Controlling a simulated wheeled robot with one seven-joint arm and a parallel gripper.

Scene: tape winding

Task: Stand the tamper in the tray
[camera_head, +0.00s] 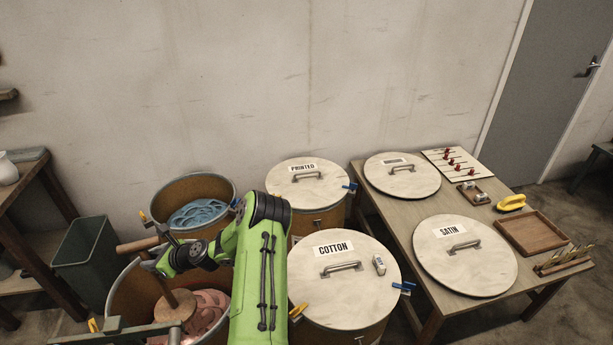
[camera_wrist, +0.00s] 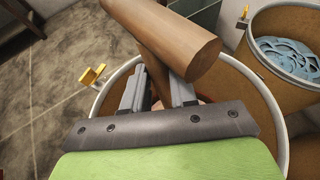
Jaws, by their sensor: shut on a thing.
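The tamper is a wooden T-shaped tool; its round foot (camera_head: 175,305) is inside the open front drum, over pink tape. Whether the foot touches the tape cannot be told. Its thick crossbar handle (camera_wrist: 165,38) fills the upper middle of the wrist view. My gripper (camera_wrist: 159,88) is shut on the shaft just below the crossbar. In the head view, my gripper (camera_head: 151,264) is partly hidden behind my arm. A shallow, empty wooden tray (camera_head: 532,233) lies on the table at the right, far from my gripper.
A drum of blue tape (camera_head: 198,214) stands behind. Lidded drums marked PRINTED (camera_head: 305,182) and COTTON (camera_head: 343,283) stand between my gripper and the table (camera_head: 404,232). A SATIN lid (camera_head: 465,268), a yellow-handled tool (camera_head: 511,203) and a pegged rack (camera_head: 562,263) surround the tray.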

